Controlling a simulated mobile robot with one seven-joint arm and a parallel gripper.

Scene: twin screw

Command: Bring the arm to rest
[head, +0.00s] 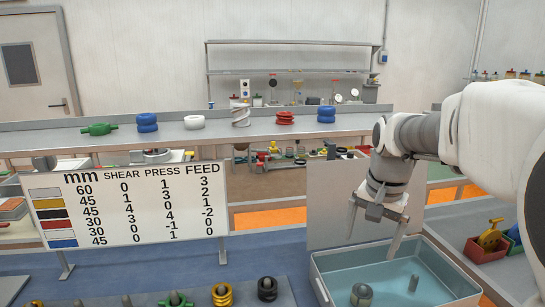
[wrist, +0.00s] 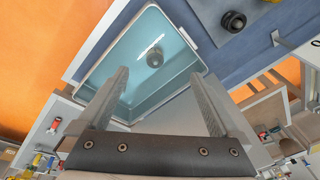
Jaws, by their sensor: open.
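My gripper (head: 371,247) hangs from my arm at the right of the head view, fingers pointing down and spread apart, with nothing between them. It is above the back part of a pale tray (head: 318,272) with a teal inside. In the wrist view my gripper (wrist: 160,74) is open and empty, and the tray (wrist: 205,60) lies beyond the fingertips. A dark grey knobbed piece (head: 361,294) stands in the tray; a similar piece (wrist: 155,58) shows there in the wrist view.
A sign (head: 130,205) with a number table stands at the left. A shelf (head: 60,139) behind carries several coloured parts. Yellow (head: 222,294) and black (head: 267,289) parts stand on a grey plate at the front. A red bin (head: 486,250) is at the right.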

